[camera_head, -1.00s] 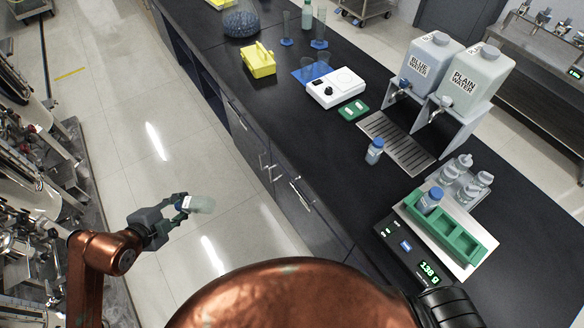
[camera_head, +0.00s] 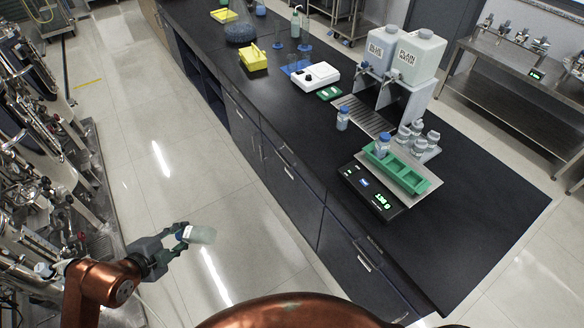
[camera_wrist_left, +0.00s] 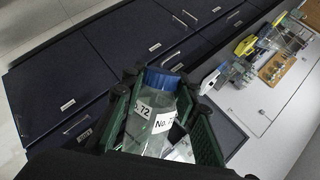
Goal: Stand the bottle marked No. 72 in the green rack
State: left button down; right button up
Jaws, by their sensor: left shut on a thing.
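My left gripper (camera_head: 176,243) is shut on a clear bottle (camera_head: 203,235) with a blue cap, held over the floor left of the bench. In the left wrist view the bottle (camera_wrist_left: 150,112) shows a label reading No. 72, between the green-padded fingers (camera_wrist_left: 160,120). In the head view the bottle lies tilted nearly on its side. The green rack (camera_head: 412,181) sits on the scale's plate at the bench's right part. One blue-capped bottle (camera_head: 383,145) stands in its far left slot; the other slots look empty. My right gripper is not in view.
Another blue-capped bottle (camera_head: 342,119) stands on the bench near the drip tray (camera_head: 362,117). Several clear bottles (camera_head: 417,137) stand behind the rack. Two water containers (camera_head: 417,55) stand farther back. The bench's front right is clear.

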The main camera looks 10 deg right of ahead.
aim_at(411, 182)
jog(key=z, duration=1.05)
